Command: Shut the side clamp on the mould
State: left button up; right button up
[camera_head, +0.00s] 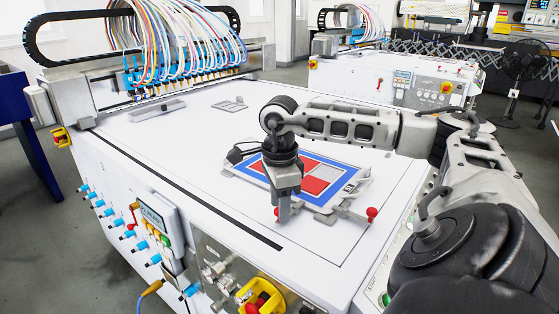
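The mould (318,202) is a flat blue frame with red and pale panels, lying on the white table top. A grey clamp with a red ball knob (371,213) sits at its front right corner. Another red knob (276,212) shows at the front, right beside the fingertips of my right gripper (284,216). My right gripper points down over the mould's front left part and hides some of it. I cannot tell whether its fingers touch the knob or are open or shut. My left gripper is out of view.
A gantry with blue nozzles (185,78) and many coloured hoses stands at the back left. Grey metal pieces (157,110) lie on the table near it. The table top left of the mould is clear. A control panel (152,220) is on the table's front side.

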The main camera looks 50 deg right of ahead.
pick_arm(q)
jog(key=p, duration=0.2)
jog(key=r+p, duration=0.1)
jog(key=p, duration=0.1)
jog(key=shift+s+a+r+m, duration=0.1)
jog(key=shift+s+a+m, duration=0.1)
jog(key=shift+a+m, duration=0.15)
pick_arm(e)
notch_tip(320, 180, up, 16)
dwell(0.3)
